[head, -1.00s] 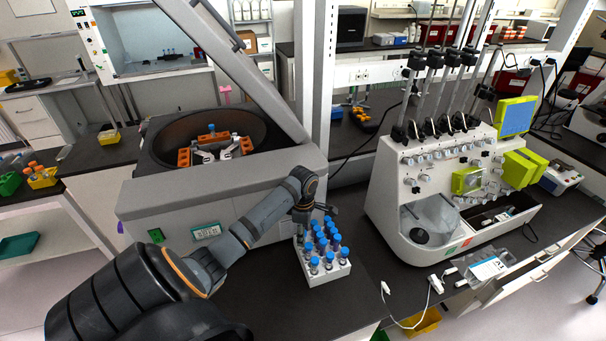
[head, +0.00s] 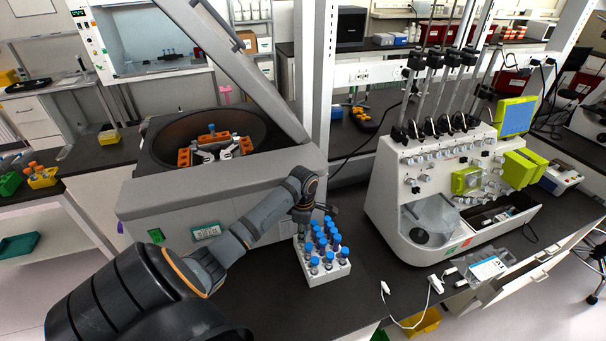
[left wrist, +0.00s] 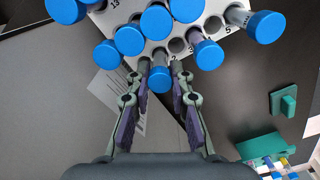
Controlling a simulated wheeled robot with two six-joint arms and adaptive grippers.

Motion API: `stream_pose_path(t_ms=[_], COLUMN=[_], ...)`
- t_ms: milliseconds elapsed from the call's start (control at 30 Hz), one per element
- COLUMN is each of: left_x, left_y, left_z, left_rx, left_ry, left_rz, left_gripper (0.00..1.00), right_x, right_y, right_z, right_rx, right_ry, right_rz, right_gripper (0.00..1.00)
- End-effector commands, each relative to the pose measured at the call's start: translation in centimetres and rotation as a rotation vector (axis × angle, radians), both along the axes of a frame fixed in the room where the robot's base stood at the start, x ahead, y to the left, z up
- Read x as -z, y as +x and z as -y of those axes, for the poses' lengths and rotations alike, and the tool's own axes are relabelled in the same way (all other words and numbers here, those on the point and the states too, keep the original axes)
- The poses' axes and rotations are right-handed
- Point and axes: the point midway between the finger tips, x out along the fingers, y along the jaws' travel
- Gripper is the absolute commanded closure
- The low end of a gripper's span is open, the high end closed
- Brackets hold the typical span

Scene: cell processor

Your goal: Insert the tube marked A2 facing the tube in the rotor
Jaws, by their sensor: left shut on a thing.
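A white rack (head: 318,280) full of blue-capped tubes stands on the dark bench in front of the open centrifuge. My left gripper (head: 303,213) is at the rack's far left corner. In the left wrist view my gripper (left wrist: 160,84) is shut on one blue-capped tube (left wrist: 159,79), which is at the rack's edge. I cannot read an A2 mark on it. The rotor (head: 215,150) sits inside the centrifuge bowl, with orange buckets (head: 184,158) and a blue-capped tube (head: 211,128) at its back. My right gripper is not in view.
The centrifuge (head: 250,178) has its lid (head: 235,65) raised, leaning over the bowl's right side. A white cell processor (head: 430,195) stands right of the rack. A white cable (head: 432,297) lies near the front edge. Bench between rack and processor is clear.

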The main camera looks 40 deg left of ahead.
Motion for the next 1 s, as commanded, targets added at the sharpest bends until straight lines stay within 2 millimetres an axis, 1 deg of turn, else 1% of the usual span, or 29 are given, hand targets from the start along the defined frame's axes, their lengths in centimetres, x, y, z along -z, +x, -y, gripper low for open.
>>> stream_pose_path(t_ms=[167, 400, 667, 1000], left_x=[-0.2, -1.0, -1.6, -5.4], left_y=[0.0, 0.1, 0.0, 0.1], left_z=[0.0, 0.0, 0.0, -0.1], left_rx=[0.000, 0.001, 0.001, 0.000], left_ry=[0.001, 0.000, 0.001, 0.002], left_rz=[0.001, 0.001, 0.001, 0.003], left_gripper=[1.00, 1.00, 1.00, 1.00], right_x=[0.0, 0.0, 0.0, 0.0], right_y=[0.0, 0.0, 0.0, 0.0], right_z=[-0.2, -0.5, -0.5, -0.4], right_rx=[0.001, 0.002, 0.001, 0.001], right_ry=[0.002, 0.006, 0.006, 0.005], right_rz=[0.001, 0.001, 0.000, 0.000], right_gripper=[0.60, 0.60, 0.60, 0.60])
